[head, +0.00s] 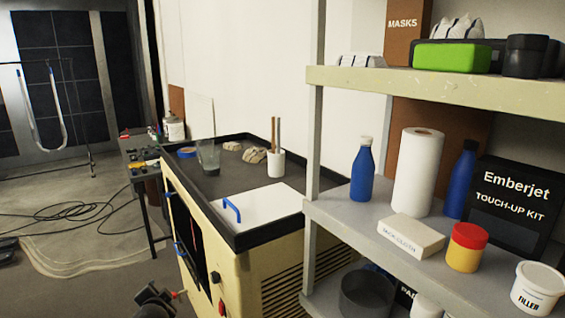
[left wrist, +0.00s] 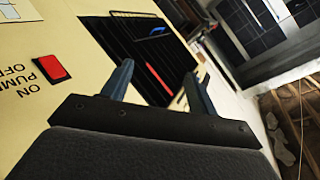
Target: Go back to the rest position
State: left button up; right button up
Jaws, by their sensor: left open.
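My left gripper (left wrist: 159,72) shows in the left wrist view with its two blue-grey fingers spread apart and nothing between them. Beyond the fingers is the front of a cream cabinet with a dark opening (left wrist: 125,38) and a red bar in it. A red pump switch (left wrist: 52,69) is on the panel to the left of the fingers. In the head view, a dark part of my arm shows at the bottom edge, in front of the cream cabinet (head: 272,270). My right gripper is not in view.
A grey shelf unit (head: 335,205) with bottles, a paper roll (head: 417,172) and tubs stands close on the right. The cabinet's dark top (head: 225,176) holds a clear cup and a white pot. Cables (head: 75,213) lie on the open floor at left.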

pick_arm(q)
jog(key=s+d+f+n+g+h, duration=0.1)
jog(key=s+d+f, duration=0.4)
jog(key=s, duration=0.9)
jog(key=s+d+f+n+g+h, duration=0.2)
jog(key=s+d+f+g, duration=0.3)
jog(key=s+d, duration=0.4)
jog(key=s+d+f+n+g+h, duration=0.2)
jog(key=s+d+f, duration=0.4)
jog(key=s, duration=1.3)
jog(key=shift+s+d+g+h+p, duration=0.25)
jog(key=shift+d+g+h+p, duration=0.25)
jog(key=shift+d+g, duration=0.55)
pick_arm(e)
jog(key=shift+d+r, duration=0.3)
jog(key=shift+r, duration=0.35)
pick_arm(q)
jog(key=shift+f, duration=0.1)
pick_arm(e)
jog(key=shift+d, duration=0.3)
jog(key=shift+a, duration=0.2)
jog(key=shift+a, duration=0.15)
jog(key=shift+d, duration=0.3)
